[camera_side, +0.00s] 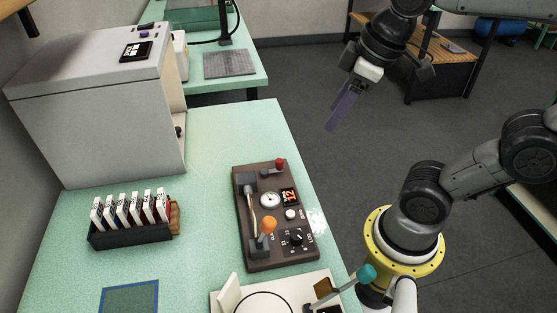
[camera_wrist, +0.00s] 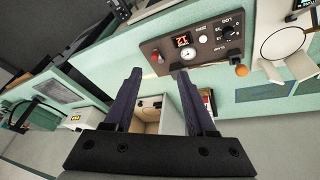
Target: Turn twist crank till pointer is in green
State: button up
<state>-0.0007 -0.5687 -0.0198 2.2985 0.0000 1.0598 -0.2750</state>
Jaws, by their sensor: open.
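A dark brown panel (camera_side: 282,255) lies on the pale green table; it also shows in the wrist view (camera_wrist: 205,42). It carries a small crank with a red knob (camera_side: 280,162) at its far end and a lever with an orange knob (camera_side: 267,226) near its front. I cannot tell from the labels which is the twist crank. A round white gauge (camera_side: 270,200) sits mid-panel; its pointer and any green zone are too small to read. My gripper (camera_side: 337,112) is open and empty, raised well right of the panel; its two purple fingers also show in the wrist view (camera_wrist: 157,82).
The panel also has a red digital display (camera_side: 289,196), a white button (camera_side: 291,214) and a black dial (camera_side: 296,238). A device with a teal knob (camera_side: 366,272) stands in front.

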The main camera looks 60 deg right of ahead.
jog(key=w+n+g, duration=0.2)
jog(key=w, duration=0.5)
jog(key=g, duration=0.2)
send_over(279, 160)
notch_tip(279, 160, down, 4)
notch_tip(279, 160, down, 13)
jog(key=shift+f, duration=0.2)
grip_shut()
